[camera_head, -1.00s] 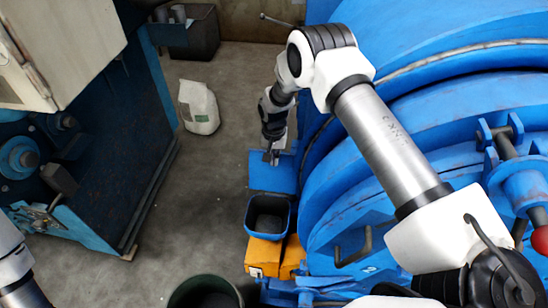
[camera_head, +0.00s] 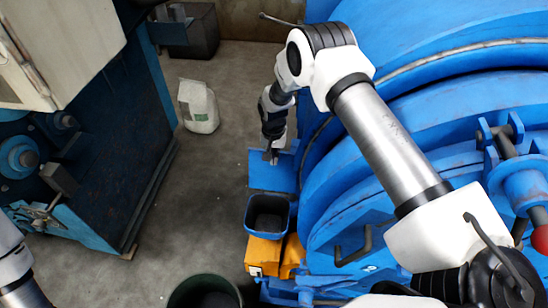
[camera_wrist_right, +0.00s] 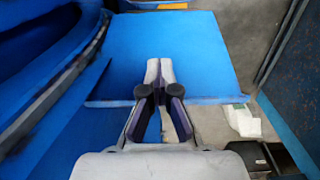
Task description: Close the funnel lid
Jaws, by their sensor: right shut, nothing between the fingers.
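A flat blue panel (camera_head: 268,177), which looks like the funnel lid, juts out from the left side of the big blue drum machine. It also fills the upper middle of the right wrist view (camera_wrist_right: 205,60). My right gripper (camera_head: 271,158) is at the panel's far edge in the head view. In the right wrist view its fingers (camera_wrist_right: 160,70) are together and empty, in front of the blue surface. I cannot tell whether they touch it. The funnel opening is not clearly visible. Only part of my left arm shows at the lower left of the head view, without its gripper.
The blue drum machine (camera_head: 400,130) fills the right side. A blue bucket (camera_head: 268,215) sits on a yellow box (camera_head: 262,252) near the panel. A white bag (camera_head: 199,106) and dark box (camera_head: 195,38) stand farther back.

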